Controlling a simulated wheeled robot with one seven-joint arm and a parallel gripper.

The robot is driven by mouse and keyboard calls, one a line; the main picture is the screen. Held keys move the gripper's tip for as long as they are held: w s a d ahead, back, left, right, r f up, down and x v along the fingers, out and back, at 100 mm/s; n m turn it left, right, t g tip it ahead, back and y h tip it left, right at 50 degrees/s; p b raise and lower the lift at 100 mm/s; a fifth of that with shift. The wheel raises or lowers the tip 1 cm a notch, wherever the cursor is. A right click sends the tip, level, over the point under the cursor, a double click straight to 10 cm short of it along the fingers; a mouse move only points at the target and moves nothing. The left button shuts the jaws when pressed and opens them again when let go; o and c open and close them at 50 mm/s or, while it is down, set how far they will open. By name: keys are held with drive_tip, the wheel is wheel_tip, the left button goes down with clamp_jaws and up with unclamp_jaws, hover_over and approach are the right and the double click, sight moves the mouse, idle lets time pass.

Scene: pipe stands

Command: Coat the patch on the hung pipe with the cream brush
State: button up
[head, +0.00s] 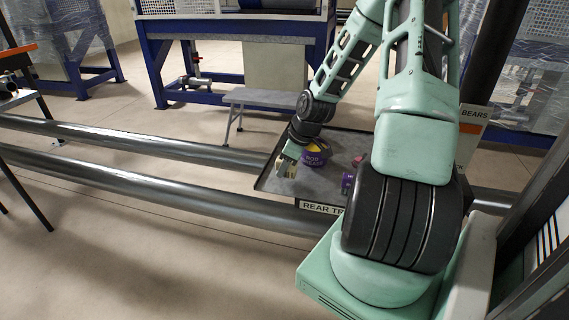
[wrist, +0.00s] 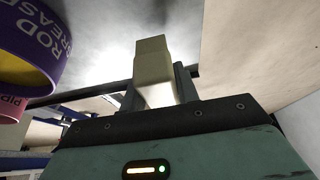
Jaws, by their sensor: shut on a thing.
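My gripper (head: 291,153) is over the left side of the grey tray, shut on a cream block-like thing (head: 285,170), which I take to be the cream brush. In the wrist view the cream brush (wrist: 152,62) stands up between the two dark fingers of my gripper (wrist: 158,88). Its bristles cannot be made out. Two long grey metal pipes run across the left, a far one (head: 130,138) and a near one (head: 150,187). I cannot tell which is the hung pipe, and no patch is distinguishable on either.
The grey tray (head: 274,183), labelled "REAR TR…", holds a purple and yellow rod grease tin (head: 316,158), close right of my gripper. The tin also fills the wrist view's upper left (wrist: 38,45), with a pink tin (wrist: 12,107) below. A grey step (head: 262,99) stands behind.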

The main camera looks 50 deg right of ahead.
drive_tip(key=shift+f+b, duration=0.6)
drive_tip(key=shift+f, duration=0.5)
drive_tip(key=o, duration=1)
drive_tip(key=shift+r, duration=0.1)
drive_tip(key=shift+r+p, duration=0.15)
drive_tip(key=shift+p, duration=0.35)
drive_tip(key=shift+c, duration=0.5)
drive_tip(key=c, duration=1)
drive_tip(key=shift+c, duration=0.4)
wheel_tip(320, 180, up, 8)
drive_tip(key=p, duration=0.8)
